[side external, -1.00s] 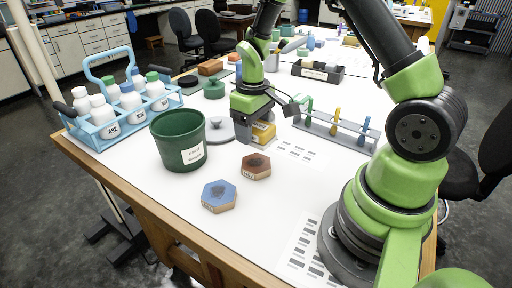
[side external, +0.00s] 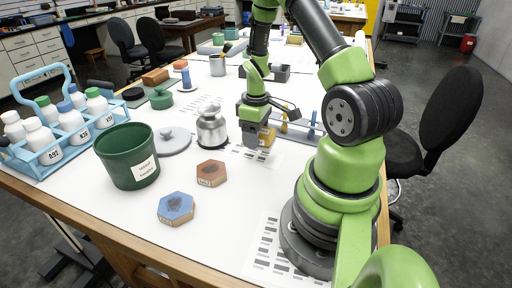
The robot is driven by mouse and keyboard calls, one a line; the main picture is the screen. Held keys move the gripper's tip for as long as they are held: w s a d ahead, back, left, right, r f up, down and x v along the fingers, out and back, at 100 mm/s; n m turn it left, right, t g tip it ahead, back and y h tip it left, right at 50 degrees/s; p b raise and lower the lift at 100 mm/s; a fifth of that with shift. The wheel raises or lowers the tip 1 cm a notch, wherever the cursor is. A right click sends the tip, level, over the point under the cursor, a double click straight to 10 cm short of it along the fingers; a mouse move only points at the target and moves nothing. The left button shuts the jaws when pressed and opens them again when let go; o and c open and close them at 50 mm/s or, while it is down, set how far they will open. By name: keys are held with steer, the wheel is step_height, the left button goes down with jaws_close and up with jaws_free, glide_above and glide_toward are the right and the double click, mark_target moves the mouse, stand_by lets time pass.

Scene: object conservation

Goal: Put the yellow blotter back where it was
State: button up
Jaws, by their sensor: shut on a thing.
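The yellow blotter (side external: 267,137) is a small yellow block with a pale label, partly hidden by my gripper. My gripper (side external: 254,132) points down and is shut on it. Gripper and blotter are at the far edge of a printed sheet with dark marks (side external: 246,157), right of a metal canister (side external: 211,131). I cannot tell whether the blotter touches the table.
A green bin (side external: 122,160), a grey lid (side external: 176,143), a brown hexagonal block (side external: 211,173) and a blue one (side external: 176,207) stand to the left. A test-tube rack (side external: 302,133) is close behind on the right. A bottle carrier (side external: 50,150) is far left.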

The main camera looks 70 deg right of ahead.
mark_target(256, 156)
steer(key=shift+f, duration=2.15)
steer(key=o, duration=0.9)
steer(key=shift+f, duration=0.1)
steer(key=shift+c, duration=0.2)
